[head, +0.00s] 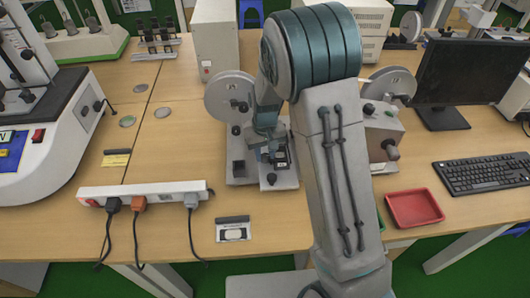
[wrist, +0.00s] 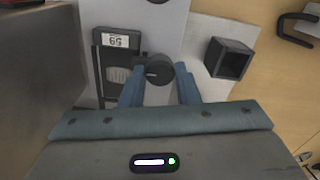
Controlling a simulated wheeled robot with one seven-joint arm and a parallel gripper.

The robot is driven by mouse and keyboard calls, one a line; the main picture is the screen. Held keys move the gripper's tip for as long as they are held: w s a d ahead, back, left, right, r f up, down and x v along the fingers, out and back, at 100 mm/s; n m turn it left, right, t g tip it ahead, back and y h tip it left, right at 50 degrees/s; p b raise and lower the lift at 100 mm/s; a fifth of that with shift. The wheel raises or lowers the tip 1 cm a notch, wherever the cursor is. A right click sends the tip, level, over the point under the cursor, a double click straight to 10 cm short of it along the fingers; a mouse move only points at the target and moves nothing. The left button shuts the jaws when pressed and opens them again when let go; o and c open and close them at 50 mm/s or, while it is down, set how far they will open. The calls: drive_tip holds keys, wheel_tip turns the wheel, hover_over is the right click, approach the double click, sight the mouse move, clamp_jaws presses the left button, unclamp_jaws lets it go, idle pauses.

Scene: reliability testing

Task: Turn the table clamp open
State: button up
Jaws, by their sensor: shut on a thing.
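The grey machine with a round disc (head: 222,98) stands in the middle of the wooden table in the head view, partly hidden behind my arm. In the wrist view, a dark round knob (wrist: 159,69), seemingly the table clamp, sits on the machine's pale plate (wrist: 205,22). My gripper (wrist: 160,88) has its two blue fingers on either side of this knob and is shut on it. A dark counter box showing "59" (wrist: 118,40) lies just left of the knob. In the head view my gripper is mostly hidden among the machine's parts.
A hollow dark square block (wrist: 228,58) stands right of the knob. A grey panel (wrist: 38,70) rises close on the left. A white power strip (head: 145,193), a red tray (head: 414,208), a monitor (head: 465,72) and a keyboard (head: 487,173) are on the table.

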sight(265, 156)
drive_tip(key=shift+n, duration=0.3)
drive_tip(key=n+b, duration=0.2)
drive_tip(key=n, duration=0.1)
drive_tip(key=shift+n, duration=0.4)
drive_tip(key=n, duration=0.4)
drive_tip(key=shift+b, duration=0.3)
drive_tip(key=n+p, duration=0.1)
drive_tip(key=n, duration=0.4)
drive_tip(key=shift+r, duration=0.1)
drive_tip(key=shift+n+p, duration=0.65)
drive_tip(key=shift+n, duration=1.65)
drive_tip(key=o, duration=1)
drive_tip(key=shift+c, duration=0.2)
wheel_tip(265, 156, up, 14)
